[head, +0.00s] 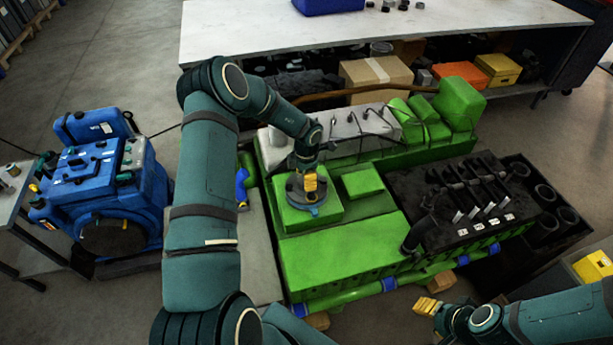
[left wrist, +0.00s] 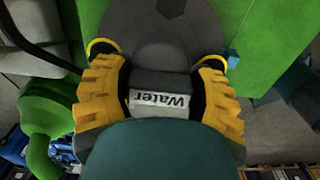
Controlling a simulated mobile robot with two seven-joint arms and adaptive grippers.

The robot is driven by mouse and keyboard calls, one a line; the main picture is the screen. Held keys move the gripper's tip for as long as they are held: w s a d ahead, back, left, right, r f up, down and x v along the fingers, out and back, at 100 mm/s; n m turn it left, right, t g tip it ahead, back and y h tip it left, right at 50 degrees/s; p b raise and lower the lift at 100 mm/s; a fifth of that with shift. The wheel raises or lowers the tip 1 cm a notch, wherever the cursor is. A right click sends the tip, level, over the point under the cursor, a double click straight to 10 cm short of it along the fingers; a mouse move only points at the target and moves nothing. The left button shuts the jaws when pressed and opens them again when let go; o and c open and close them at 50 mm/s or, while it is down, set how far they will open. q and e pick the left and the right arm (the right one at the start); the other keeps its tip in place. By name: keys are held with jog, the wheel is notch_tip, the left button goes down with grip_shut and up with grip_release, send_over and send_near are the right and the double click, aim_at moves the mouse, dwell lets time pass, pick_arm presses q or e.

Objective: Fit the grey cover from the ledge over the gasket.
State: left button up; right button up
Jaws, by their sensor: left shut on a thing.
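The grey cover (head: 295,190) is a round dark-grey piece at the green block on the left end of the engine. It also shows in the left wrist view (left wrist: 160,40), with a "Water" label on its raised middle part. My left gripper (head: 310,184) is shut on that raised part, with one yellow finger on each side. The cover is over the block's top; I cannot tell whether it touches.
The green engine (head: 340,260) fills the middle, with dark pipes (head: 470,190) on its right. A pale ledge (head: 257,250) runs along its left side, holding a blue item (head: 241,187). A blue machine (head: 105,185) stands left. A white-topped bench (head: 400,30) is behind.

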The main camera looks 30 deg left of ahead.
pick_arm(q)
jog(key=shift+w+f, duration=0.1)
jog(key=shift+f, duration=0.6)
dwell(0.7)
jog(key=o, duration=1.3)
jog(key=shift+o, duration=0.7)
notch_tip(320, 180, up, 12)
